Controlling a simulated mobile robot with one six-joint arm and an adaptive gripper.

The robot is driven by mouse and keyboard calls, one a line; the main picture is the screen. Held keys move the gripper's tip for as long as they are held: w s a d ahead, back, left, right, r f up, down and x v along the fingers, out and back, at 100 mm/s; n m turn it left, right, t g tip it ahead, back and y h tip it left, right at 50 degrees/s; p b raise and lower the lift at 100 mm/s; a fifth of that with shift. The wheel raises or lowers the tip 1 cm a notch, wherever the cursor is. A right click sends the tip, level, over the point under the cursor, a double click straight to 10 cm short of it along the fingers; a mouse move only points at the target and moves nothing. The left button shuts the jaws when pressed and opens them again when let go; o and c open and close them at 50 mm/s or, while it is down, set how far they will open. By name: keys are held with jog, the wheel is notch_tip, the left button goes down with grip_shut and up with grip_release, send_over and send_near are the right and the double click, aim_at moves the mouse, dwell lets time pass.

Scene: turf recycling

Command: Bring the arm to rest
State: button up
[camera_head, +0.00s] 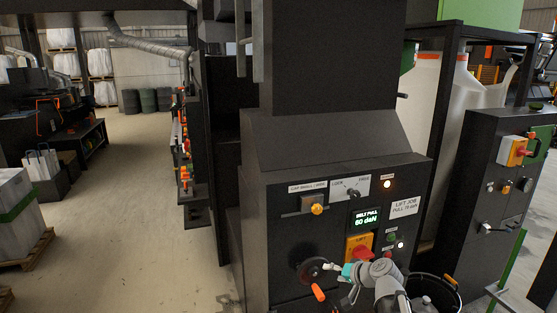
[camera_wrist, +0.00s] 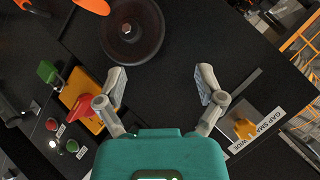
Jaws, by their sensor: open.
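My gripper (camera_wrist: 160,82) is open and empty in the wrist view, its two grey fingers spread over the dark face of a control cabinet. In the head view my gripper (camera_head: 347,271) is in front of the cabinet's lower panel, just right of a black handwheel (camera_head: 310,270) with an orange handle (camera_head: 319,292). In the wrist view the handwheel (camera_wrist: 132,30) lies beyond the fingertips. The red knob on a yellow plate (camera_wrist: 82,108) is left of the left finger. I cannot tell the exact gap between the fingers and the panel.
The cabinet (camera_head: 290,215) carries a yellow knob (camera_head: 317,209), a lit display (camera_head: 366,218) reading about 60 daN and a red switch (camera_head: 361,252). A black bucket (camera_head: 447,290) stands at lower right. A second control cabinet (camera_head: 480,165) stands further right. Open floor (camera_head: 130,200) lies left.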

jog(key=s+f+n+g+h+b, duration=0.3)
jog(key=s+f+g+h+b, duration=0.4)
jog(key=s+f, duration=0.9)
jog(key=shift+f+g+h+b, duration=0.4)
jog(key=shift+f+g+b, duration=0.4)
jog(key=shift+f, duration=0.4)
